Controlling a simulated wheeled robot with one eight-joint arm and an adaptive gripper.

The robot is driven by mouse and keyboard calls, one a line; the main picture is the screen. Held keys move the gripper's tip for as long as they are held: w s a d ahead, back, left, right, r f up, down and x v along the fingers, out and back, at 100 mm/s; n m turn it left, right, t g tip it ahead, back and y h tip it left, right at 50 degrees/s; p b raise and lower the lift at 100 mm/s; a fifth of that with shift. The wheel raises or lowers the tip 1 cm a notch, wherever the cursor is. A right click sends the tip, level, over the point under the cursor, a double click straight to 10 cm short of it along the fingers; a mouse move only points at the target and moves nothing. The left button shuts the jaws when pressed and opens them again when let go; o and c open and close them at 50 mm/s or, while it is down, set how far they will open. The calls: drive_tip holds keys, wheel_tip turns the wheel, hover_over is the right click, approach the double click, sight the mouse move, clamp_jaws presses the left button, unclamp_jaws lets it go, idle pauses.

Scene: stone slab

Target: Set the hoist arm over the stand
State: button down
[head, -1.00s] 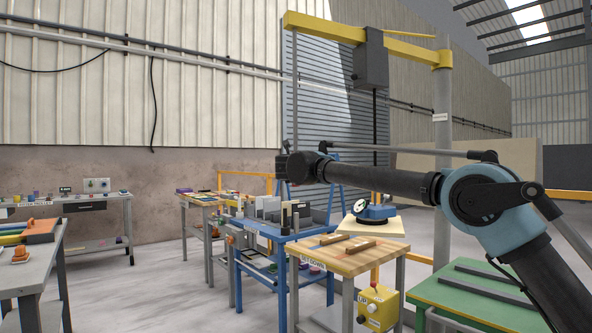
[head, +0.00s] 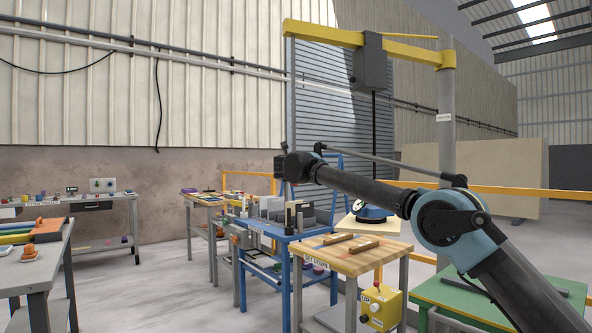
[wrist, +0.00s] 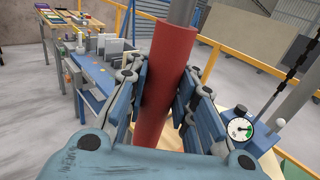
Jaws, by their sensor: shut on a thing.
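The hoist arm is a yellow boom (head: 330,34) on a grey column (head: 446,130), carrying a grey hoist box (head: 370,62). A thin grey rod (head: 293,90) hangs from its left end. In the wrist view my gripper (wrist: 167,85) is shut around a red sleeve (wrist: 168,75) on a grey rod. In the head view the gripper's fingers are hard to make out at the arm's far end. A blue lifter with a dial (head: 372,213) hangs below the box, over a pale slab (head: 362,229). The wooden-topped stand (head: 365,262), labelled SET DOWN, is in front, bearing two wooden bars.
A blue bench (head: 275,232) with upright plates stands left of the stand. A yellow control box (head: 380,307) is below the stand's top, and a green table (head: 450,297) is at right. Yellow rails (head: 520,192) run behind. Open floor lies at left.

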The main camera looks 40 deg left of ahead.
drive_tip(key=c, duration=1.3)
unclamp_jaws()
drive_tip(key=shift+s, duration=0.1)
drive_tip(key=shift+v, duration=5.9)
